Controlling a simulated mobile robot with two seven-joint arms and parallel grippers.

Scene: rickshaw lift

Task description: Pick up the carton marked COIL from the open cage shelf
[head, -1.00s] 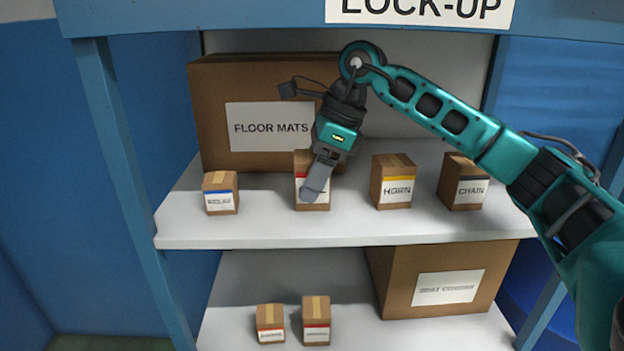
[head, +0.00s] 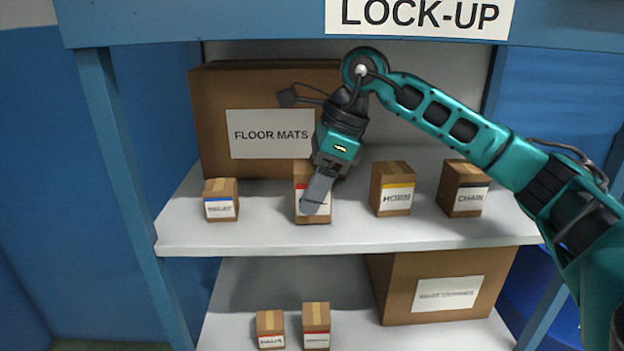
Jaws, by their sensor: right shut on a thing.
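My right gripper (head: 318,195) reaches down from the right to the upper shelf. It is shut on a small brown carton (head: 313,219) with a red band on its white label. The finger covers most of the label, so its word cannot be read now. Whether the carton's base touches the shelf or is just clear of it, I cannot tell. My left gripper is not in view.
On the upper shelf (head: 260,238), a small blue-banded carton (head: 221,200) stands left, HORN (head: 393,190) and CHAIN (head: 463,190) cartons right. A big FLOOR MATS box (head: 215,100) is behind. The lower shelf holds two small cartons and a large box (head: 400,290). Blue posts (head: 125,170) frame the cage.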

